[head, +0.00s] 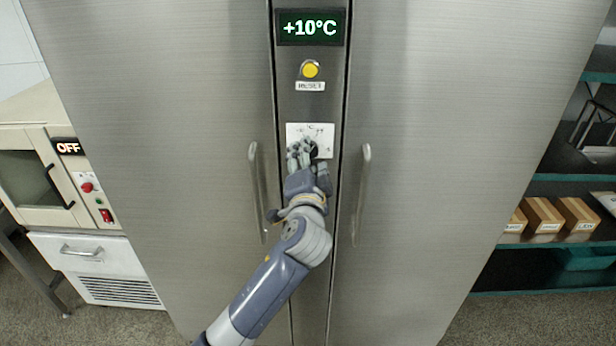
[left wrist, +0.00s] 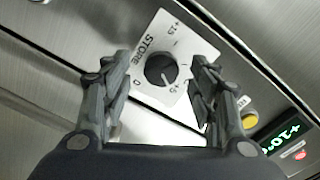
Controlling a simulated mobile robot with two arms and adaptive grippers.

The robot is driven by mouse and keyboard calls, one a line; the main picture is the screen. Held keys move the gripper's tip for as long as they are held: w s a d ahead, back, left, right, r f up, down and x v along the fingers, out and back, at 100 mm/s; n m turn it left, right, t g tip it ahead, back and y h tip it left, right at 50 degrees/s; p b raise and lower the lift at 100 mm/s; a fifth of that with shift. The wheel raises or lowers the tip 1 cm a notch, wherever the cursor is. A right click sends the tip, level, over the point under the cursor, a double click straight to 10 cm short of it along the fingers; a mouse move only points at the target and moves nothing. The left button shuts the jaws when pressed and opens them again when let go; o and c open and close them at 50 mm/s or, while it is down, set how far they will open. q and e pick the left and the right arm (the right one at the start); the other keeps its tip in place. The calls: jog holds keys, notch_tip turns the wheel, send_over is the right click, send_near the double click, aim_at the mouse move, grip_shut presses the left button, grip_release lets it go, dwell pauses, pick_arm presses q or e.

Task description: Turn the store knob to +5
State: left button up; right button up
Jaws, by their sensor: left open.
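The store knob (left wrist: 158,68) is a round black dial on a white plate marked STORE, with a printed scale around it, in the left wrist view. A pale pointer line shows on the knob's lower right, toward what looks like the +5 mark; the small print is hard to read. My left gripper (left wrist: 161,62) is open, one finger on each side of the knob, with gaps visible. In the head view my left gripper (head: 307,152) covers most of the knob and the lower part of the plate (head: 296,129). My right gripper is not in view.
A green display (head: 310,27) reads +10°C above a yellow reset button (head: 310,69). Vertical door handles stand left (head: 257,190) and right (head: 361,190) of my arm. An oven-like unit (head: 40,180) is at the left; shelves with boxes (head: 543,215) are at the right.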

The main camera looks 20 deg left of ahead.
pick_arm(q)
jog(key=v, duration=1)
jog(key=shift+s, duration=0.1)
notch_tip(320, 180, down, 35)
jog(key=d+m+g+h+b, duration=0.1)
jog(key=d+g+h+b, duration=0.1)
jog(key=g+h, duration=0.3)
jog(key=s+a+f+n+g+b, duration=0.1)
jog(key=s+f+g, duration=0.1)
jog(key=s+f, duration=0.45)
jog(key=s+a+f+g, duration=0.1)
jog(key=s+f+g, duration=0.15)
jog(key=f, duration=0.65)
jog(key=s+a+f+n+g+b, duration=0.1)
jog(key=s+f, duration=0.4)
jog(key=f, duration=0.2)
jog(key=s+a+f+n+g, duration=0.1)
jog(key=s+a+f+g, duration=0.1)
jog(key=s+f, duration=0.4)
jog(key=s+a+f+n+g+b, duration=0.1)
jog(key=s+f, duration=0.6)
jog(key=s, duration=1)
jog(key=s+a+f+n+g+b, duration=0.1)
jog(key=s+a+f+n+g, duration=0.2)
jog(key=s+f, duration=0.3)
jog(key=s, duration=0.5)
jog(key=shift+s+f, duration=0.2)
jog(key=shift+f, duration=0.05)
